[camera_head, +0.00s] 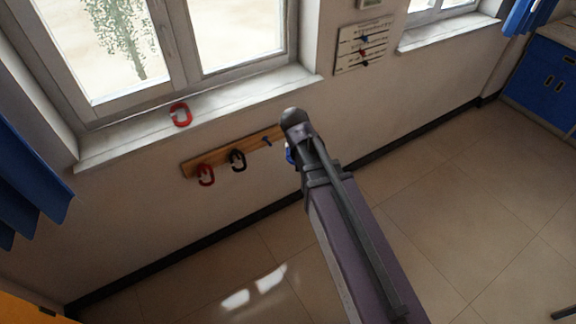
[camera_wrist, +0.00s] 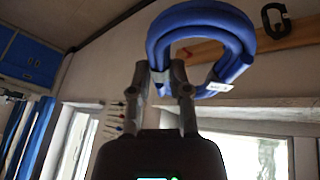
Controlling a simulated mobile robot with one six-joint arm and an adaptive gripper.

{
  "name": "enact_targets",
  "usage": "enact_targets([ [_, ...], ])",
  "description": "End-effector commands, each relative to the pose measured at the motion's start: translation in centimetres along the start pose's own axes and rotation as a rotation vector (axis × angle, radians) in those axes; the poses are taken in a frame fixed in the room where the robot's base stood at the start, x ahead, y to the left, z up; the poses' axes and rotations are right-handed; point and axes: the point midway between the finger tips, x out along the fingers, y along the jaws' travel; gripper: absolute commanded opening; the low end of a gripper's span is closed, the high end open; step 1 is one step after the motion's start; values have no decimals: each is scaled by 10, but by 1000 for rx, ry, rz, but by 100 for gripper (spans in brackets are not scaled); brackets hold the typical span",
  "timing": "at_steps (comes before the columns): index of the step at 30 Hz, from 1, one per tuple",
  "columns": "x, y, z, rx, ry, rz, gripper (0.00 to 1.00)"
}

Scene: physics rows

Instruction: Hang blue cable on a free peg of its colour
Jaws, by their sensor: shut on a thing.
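The blue cable (camera_wrist: 200,20) is a thick coiled loop with a small white label. My gripper (camera_wrist: 160,75) is shut on it in the wrist view. In the head view only a sliver of the blue cable (camera_head: 290,154) shows beside my arm, which hides the gripper's fingers. A wooden peg rail (camera_head: 222,155) is fixed to the wall below the window. A bare blue peg (camera_head: 267,142) sticks out of it, just left of my arm. The rail (camera_wrist: 295,36) also shows behind the cable in the wrist view. My arm hides the rail's right end.
A red cable (camera_head: 206,176) and a black cable (camera_head: 237,161) hang on the rail left of the blue peg. Another red cable (camera_head: 181,114) lies on the windowsill (camera_head: 235,97). A wall chart (camera_head: 362,48) hangs right of the window.

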Motion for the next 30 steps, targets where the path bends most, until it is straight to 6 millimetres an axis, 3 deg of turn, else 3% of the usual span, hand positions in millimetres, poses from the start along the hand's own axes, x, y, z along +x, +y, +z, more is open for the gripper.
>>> enact_targets([
  [12, 71, -14, -16, 12, 125, 6, 0],
  [30, 157, -34, -44, 15, 375, -5, 0],
])
